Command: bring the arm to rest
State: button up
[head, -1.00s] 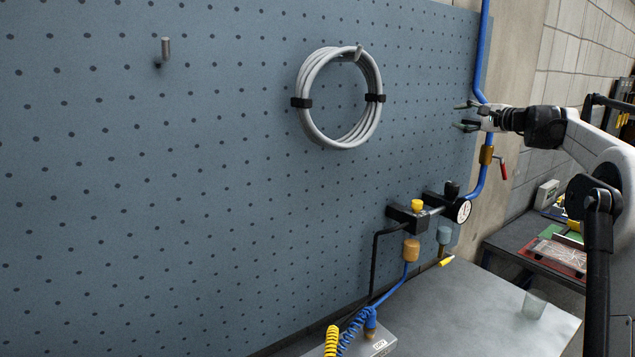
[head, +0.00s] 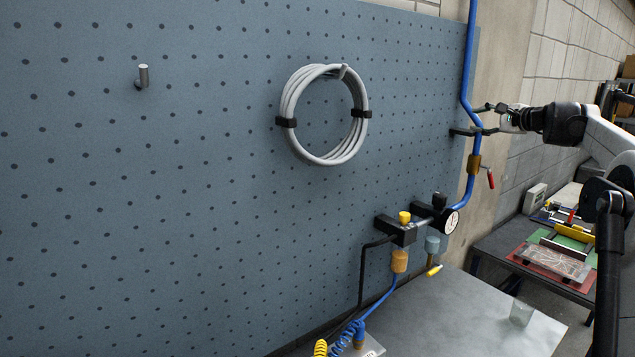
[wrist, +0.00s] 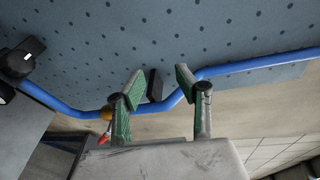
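My gripper (head: 478,121) is at the right of the head view, in front of the right edge of the blue pegboard (head: 215,200), near the blue pipe (head: 466,60). In the wrist view my gripper (wrist: 157,87) has its two green-padded fingers well apart, with nothing held between them. The blue pipe (wrist: 235,70) runs behind the fingers there, and a small dark block (wrist: 155,85) on the board shows in the gap. I cannot tell exactly how far the fingertips are from the pipe.
A coiled grey hose (head: 325,115) hangs on a peg; another peg (head: 143,76) is bare. A gauge (head: 451,221) and a red-handled valve (head: 474,164) sit below my gripper. A side bench (head: 490,243) stands right.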

jog(key=s+a+r+n+y+b, duration=0.1)
jog(key=a, duration=0.7)
jog(key=s+a+r+n+y, duration=0.1)
jog(key=a+r, duration=0.1)
jog(key=a, duration=0.6)
jog(key=shift+s+d+f+n+g+h, duration=0.8)
jog(key=shift+d+f+g, duration=0.45)
jog(key=shift+f, duration=0.95)
jog(key=s+a+n, duration=0.1)
jog(key=s+a, duration=0.1)
jog(key=a, duration=0.4)
jog(key=s+a+n+g+y, duration=0.1)
jog(key=s+a+n, duration=0.1)
jog(key=a, duration=0.4)
jog(key=shift+s+a+r+b, duration=0.25)
jog(key=shift+s+r+b, duration=0.2)
jog(key=shift+s, duration=0.35)
jog(key=shift+g, duration=0.25)
